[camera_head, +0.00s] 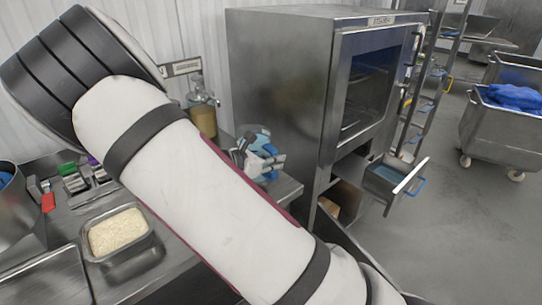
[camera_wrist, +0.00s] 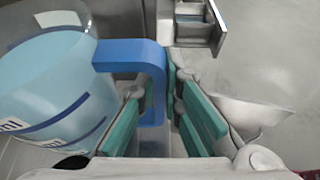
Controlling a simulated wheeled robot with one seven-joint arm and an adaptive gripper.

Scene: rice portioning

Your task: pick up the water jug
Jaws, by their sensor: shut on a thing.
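The water jug (camera_wrist: 45,85) is a clear container with light blue contents, dark blue marks and a blue handle (camera_wrist: 128,54). It fills the left of the wrist view. My gripper (camera_wrist: 160,108) has its teal-padded fingers on both sides of the handle's vertical part and is shut on it. In the head view the jug (camera_head: 256,133) shows small beyond my arm, with my gripper (camera_head: 264,162) beside it near the end of the counter. My arm hides part of the counter below. I cannot tell whether the jug touches the counter.
A large steel cabinet (camera_head: 280,95) stands right behind the jug, with a pulled-out drawer (camera_head: 395,180) at its lower right. A tray of rice (camera_head: 148,251) sits on the left counter. A wheeled bin (camera_head: 505,135) stands far right.

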